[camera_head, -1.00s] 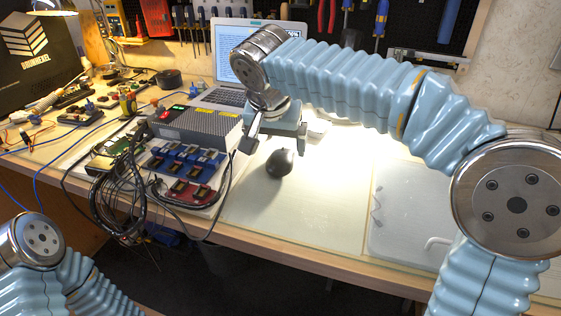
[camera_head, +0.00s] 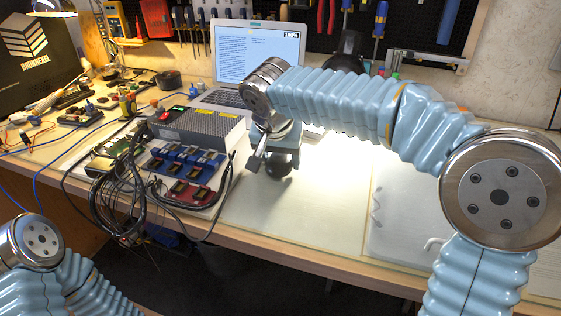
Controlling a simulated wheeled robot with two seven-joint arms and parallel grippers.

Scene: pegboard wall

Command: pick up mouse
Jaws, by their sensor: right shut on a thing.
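The black mouse (camera_head: 278,168) is on the bench mat in the middle of the view, with its upper part hidden behind my right gripper. My right gripper (camera_head: 272,164) points down over the mouse and is shut on it. One dark finger shows at the left of the mouse; the other is mostly hidden. I cannot tell whether the mouse touches the mat. Of my left arm only a part shows at the lower left; its gripper is out of view.
A grey box (camera_head: 197,128), blue and red modules (camera_head: 184,172) and tangled black cables (camera_head: 118,185) lie close on the left. An open laptop (camera_head: 259,62) stands behind. The pale mat (camera_head: 310,215) is clear in front and to the right.

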